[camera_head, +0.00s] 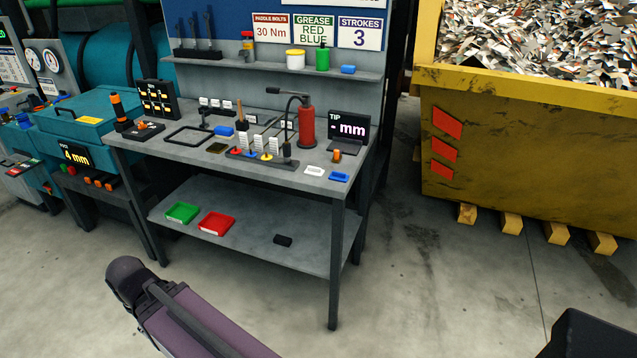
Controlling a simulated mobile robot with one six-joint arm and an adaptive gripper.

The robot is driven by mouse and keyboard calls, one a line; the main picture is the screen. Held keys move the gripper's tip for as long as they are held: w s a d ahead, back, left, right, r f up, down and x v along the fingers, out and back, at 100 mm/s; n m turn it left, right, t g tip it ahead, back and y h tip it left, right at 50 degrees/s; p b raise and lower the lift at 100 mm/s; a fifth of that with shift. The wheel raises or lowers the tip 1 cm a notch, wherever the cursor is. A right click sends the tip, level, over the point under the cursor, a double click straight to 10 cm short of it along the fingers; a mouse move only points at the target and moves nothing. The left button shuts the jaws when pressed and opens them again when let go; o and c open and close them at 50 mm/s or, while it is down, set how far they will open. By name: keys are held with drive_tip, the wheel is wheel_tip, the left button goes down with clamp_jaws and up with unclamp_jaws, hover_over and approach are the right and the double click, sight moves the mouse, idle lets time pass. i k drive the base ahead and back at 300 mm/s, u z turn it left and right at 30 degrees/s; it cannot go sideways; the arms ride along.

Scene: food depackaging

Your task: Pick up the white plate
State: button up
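A small flat white piece (315,171), which looks like the white plate, lies on the grey workbench top (215,160) near its front right corner. It lies to the left of a small blue piece (339,177) and in front of an orange knob-like object (337,156). Nothing covers it. A purple and dark link of my arm crosses the bottom of the view, well below and in front of the bench. I make out no fingers of my gripper. A dark shape at the lower right corner is too cut off to identify.
The bench holds a red cylinder (306,122), a "TIP mm" display (348,130) and a rack with coloured-base rods. The lower shelf holds a green tray (183,212) and a red tray (216,223). A yellow scrap container (530,150) stands right. Floor in front is clear.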

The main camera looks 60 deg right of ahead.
sight(311, 170)
drive_tip(key=k, duration=1.55)
drive_tip(key=z, duration=1.95)
drive_tip(key=i, duration=0.95)
drive_tip(key=u, duration=0.2)
